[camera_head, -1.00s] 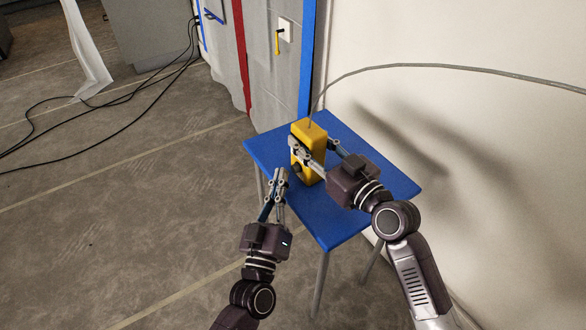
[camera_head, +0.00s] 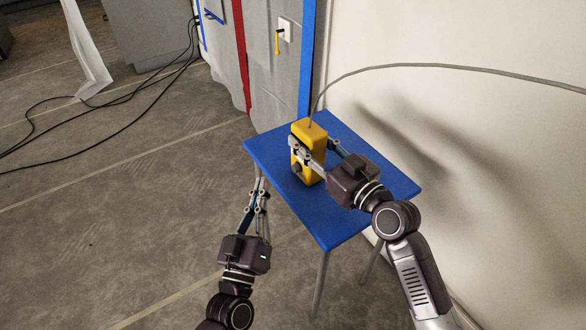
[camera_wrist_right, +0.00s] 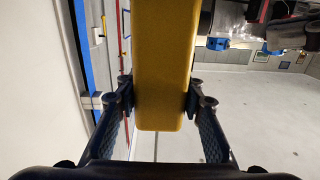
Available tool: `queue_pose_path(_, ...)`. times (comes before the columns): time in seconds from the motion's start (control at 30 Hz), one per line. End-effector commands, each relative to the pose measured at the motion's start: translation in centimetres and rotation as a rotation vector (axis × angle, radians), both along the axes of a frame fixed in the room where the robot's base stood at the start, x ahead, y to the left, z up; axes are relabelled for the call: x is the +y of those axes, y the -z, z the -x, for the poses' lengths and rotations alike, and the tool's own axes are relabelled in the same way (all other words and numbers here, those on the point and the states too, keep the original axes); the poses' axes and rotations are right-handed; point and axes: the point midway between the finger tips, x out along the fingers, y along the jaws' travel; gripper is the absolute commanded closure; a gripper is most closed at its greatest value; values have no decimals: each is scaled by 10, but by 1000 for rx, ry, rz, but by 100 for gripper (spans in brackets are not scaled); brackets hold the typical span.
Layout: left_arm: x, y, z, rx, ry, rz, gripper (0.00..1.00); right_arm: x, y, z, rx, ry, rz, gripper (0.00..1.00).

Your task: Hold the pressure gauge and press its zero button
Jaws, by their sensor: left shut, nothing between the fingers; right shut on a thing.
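The yellow pressure gauge (camera_head: 313,133) stands upright on the blue table (camera_head: 345,222). A grey hose runs from its top. My right gripper (camera_head: 314,150) is shut on the gauge from the right. In the right wrist view the gauge (camera_wrist_right: 165,70) fills the middle, with a pad of my right gripper (camera_wrist_right: 160,100) against each side. A dark round knob (camera_head: 297,167) shows low on the gauge's left-facing side; the zero button cannot be made out. My left gripper (camera_head: 261,184) is shut and empty, off the table's left edge, apart from the gauge.
The grey hose (camera_head: 420,66) arcs to the right in front of the white wall (camera_head: 480,150). The table's front part is bare. Black cables (camera_head: 110,103) lie on the floor at the far left. Open floor lies left of the table.

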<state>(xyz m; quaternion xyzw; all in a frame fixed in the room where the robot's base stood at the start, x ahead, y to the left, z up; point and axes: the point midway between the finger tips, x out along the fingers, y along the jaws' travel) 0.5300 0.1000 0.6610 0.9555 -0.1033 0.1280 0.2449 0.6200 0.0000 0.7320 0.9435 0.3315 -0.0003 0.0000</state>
Motion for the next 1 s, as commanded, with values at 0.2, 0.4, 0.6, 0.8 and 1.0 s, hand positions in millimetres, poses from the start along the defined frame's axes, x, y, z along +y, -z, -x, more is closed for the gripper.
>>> queue_pose_path(0.2, 0, 0, 0, 0, 0, 0, 100, 0, 0, 0, -1, 0, 1, 93)
queue_pose_path(0.4, 0, 0, 0, 0, 0, 0, 100, 0, 0, 0, -1, 1, 1, 93)
queue_pose_path(0.6, 0, 0, 0, 0, 0, 0, 100, 0, 0, 0, -1, 1, 1, 50)
queue_pose_path(0.8, 0, 0, 0, 0, 0, 0, 100, 0, 0, 0, -1, 0, 1, 44)
queue_pose_path(1.0, 0, 0, 0, 0, 0, 0, 100, -3, 0, 3, 0, 1, 1, 44)
